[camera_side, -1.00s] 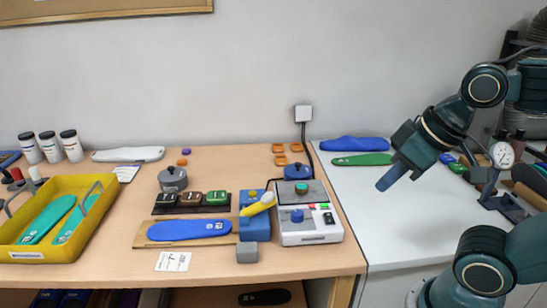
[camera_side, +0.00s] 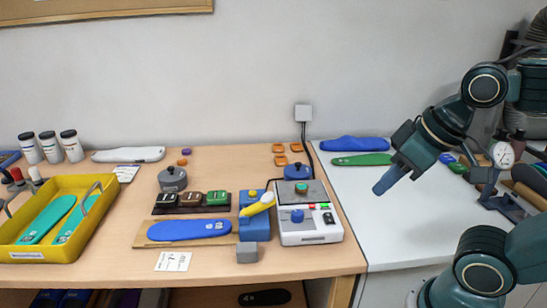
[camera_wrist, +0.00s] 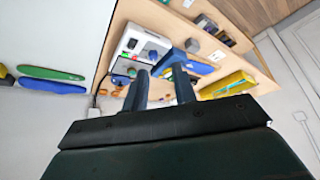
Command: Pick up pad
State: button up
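No single thing is clearly marked as the pad. Small flat orange pieces (camera_side: 281,160) lie at the back of the wooden table, left of the wall cable; they also show in the wrist view (camera_wrist: 118,93). Another small orange piece (camera_side: 182,161) and a purple piece (camera_side: 186,151) lie further left. A blue insole (camera_side: 188,230) lies on a wooden board at the front. My gripper (camera_side: 388,182) hangs above the white table, apart from all of these. In the wrist view my gripper (camera_wrist: 160,72) has its two fingers apart with nothing between them.
A grey-white control box (camera_side: 310,237) and a blue fixture (camera_side: 254,228) stand at the wooden table's right. A yellow tray (camera_side: 92,247) with green insoles is at the left. Blue (camera_side: 352,143) and green (camera_side: 362,159) insoles lie on the white table, whose front is clear.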

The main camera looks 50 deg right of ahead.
jog(key=o, duration=0.7)
jog(key=shift+c, duration=0.2)
jog(key=w+d+r+m+g+y, duration=0.1)
jog(key=w+d+r+m, duration=0.1)
jog(key=w+m, duration=0.5)
jog(key=w+d+r+m+g+y, duration=0.1)
jog(key=w+d+r+m+g, duration=0.2)
jog(key=w, duration=0.8)
jog(key=w+d+f+m+y, duration=0.1)
jog(key=w+d+f+m, duration=0.3)
jog(key=d, duration=0.4)
jog(key=w+d+f+m+y, duration=0.1)
jog(key=w+d+f+m, duration=0.3)
jog(key=d+f+m, duration=0.2)
notch_tip(320, 180, down, 2)
jog(key=d, duration=0.2)
jog(key=shift+w+d+g, duration=0.35)
jog(key=shift+g, duration=0.05)
jog(key=shift+f+y, duration=0.1)
jog(key=shift+y, duration=0.2)
